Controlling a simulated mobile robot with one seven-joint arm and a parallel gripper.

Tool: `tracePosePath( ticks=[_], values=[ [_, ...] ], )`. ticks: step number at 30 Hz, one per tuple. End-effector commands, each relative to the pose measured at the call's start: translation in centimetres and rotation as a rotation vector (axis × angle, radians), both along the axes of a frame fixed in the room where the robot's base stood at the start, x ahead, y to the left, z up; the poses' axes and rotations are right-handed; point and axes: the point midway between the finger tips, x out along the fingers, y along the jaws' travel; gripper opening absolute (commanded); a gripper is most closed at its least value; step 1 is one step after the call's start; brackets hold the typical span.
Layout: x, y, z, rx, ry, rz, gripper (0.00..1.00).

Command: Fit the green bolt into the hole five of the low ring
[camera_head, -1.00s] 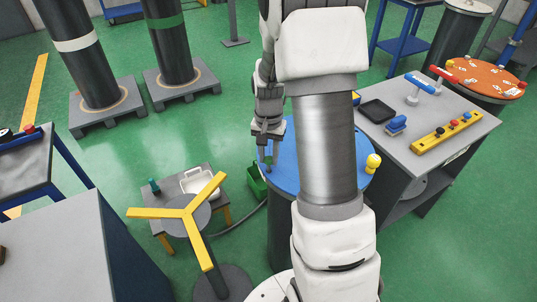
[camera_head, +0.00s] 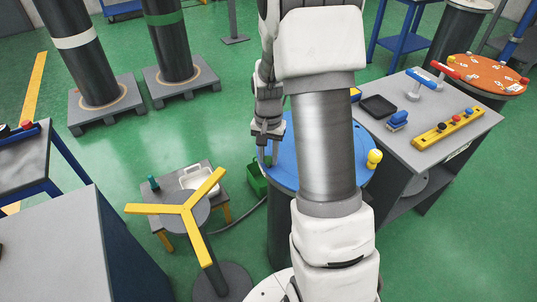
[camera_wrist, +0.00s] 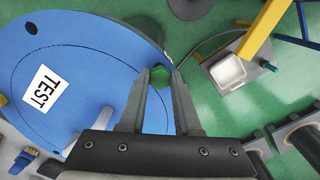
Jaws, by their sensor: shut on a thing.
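The green bolt (camera_wrist: 158,80) is between the two fingers of my gripper (camera_wrist: 160,82) in the wrist view, its six-sided green head showing near the fingertips. My gripper also shows in the head view (camera_head: 267,152), at the left edge of a blue round flange (camera_head: 282,172) on a dark cylinder. The flange fills the left of the wrist view (camera_wrist: 70,75), with a white TEST label and a dark hole (camera_wrist: 30,28) near its far rim. I cannot tell the hole numbers or whether the bolt touches the flange. My arm hides much of the flange in the head view.
A grey table (camera_head: 440,150) with a yellow bar and blue-handled items is close on the right. A three-armed yellow stand (camera_head: 185,208), a small table with a white tray and a green box (camera_head: 257,180) stand left.

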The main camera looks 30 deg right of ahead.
Motion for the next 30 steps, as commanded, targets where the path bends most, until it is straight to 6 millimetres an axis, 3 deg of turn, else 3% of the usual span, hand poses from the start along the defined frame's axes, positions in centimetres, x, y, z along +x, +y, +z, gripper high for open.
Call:
tracePosePath(
  ticks=[23, 24, 29, 30],
  values=[
    [0.18, 0.01, -0.98, -0.001, -0.006, 0.001, 0.00],
    [0.18, 0.01, -0.98, -0.001, -0.005, 0.001, 0.37],
    [0.11, 0.01, -1.00, -0.001, -0.004, 0.001, 0.66],
    [0.10, 0.00, -1.01, -0.001, -0.002, 0.001, 0.67]
  ],
)
